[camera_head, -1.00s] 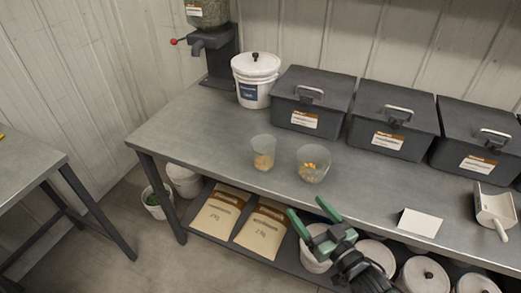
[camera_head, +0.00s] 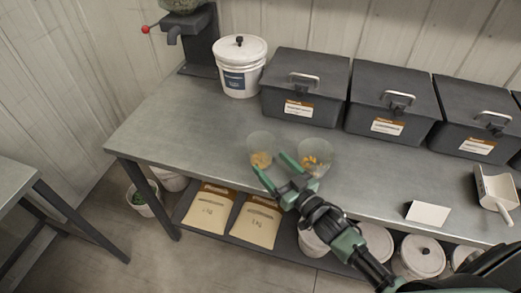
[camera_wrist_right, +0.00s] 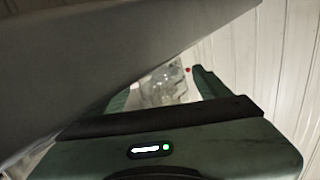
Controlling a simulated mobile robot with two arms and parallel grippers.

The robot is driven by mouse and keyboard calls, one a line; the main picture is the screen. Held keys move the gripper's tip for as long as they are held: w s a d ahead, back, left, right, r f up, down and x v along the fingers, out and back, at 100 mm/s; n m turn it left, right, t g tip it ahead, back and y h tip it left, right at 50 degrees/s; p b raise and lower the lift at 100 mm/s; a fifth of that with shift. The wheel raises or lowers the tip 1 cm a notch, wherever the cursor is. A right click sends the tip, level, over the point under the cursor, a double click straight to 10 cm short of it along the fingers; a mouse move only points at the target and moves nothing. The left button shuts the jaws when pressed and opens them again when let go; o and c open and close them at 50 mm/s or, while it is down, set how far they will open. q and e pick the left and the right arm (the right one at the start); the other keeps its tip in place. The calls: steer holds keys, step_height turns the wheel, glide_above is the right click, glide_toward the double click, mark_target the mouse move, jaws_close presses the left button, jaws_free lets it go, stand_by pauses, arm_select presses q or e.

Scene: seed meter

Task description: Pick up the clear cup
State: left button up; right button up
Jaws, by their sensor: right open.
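Two clear cups stand on the grey metal bench (camera_head: 180,120). The left one (camera_head: 260,143) holds tan seed at the bottom; the right one (camera_head: 317,150) holds yellow-orange pieces. My right gripper (camera_head: 271,167) is open, its green fingers pointing up and left at the bench's front edge. Its fingertips overlap the lower part of the left cup in the head view; contact cannot be told. In the right wrist view a clear cup (camera_wrist_right: 163,87) shows between the open fingers (camera_wrist_right: 163,90), with nothing gripped. My left gripper is not in view.
A white lidded bucket (camera_head: 238,75) and several dark lidded boxes (camera_head: 305,88) stand along the back. A white card (camera_head: 428,213) and a scoop (camera_head: 495,190) lie to the right. A seed dispenser (camera_head: 190,40) stands at back left. The bench's left part is clear.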

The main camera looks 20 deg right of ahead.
mark_target(268, 160)
steer(key=shift+w+a, duration=0.2)
steer(key=shift+w, duration=0.5)
steer(key=p+x, duration=0.1)
steer(key=x, duration=0.2)
steer(key=shift+w+a, duration=0.1)
steer(key=shift+w, duration=0.15)
steer(key=shift+w+a+f+p, duration=0.1)
steer(key=shift+w+a+p, duration=0.15)
steer(key=shift+w, duration=0.2)
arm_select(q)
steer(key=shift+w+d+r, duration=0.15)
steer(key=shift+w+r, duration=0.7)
arm_select(e)
steer(key=shift+d, duration=0.1)
steer(key=c, duration=1.1)
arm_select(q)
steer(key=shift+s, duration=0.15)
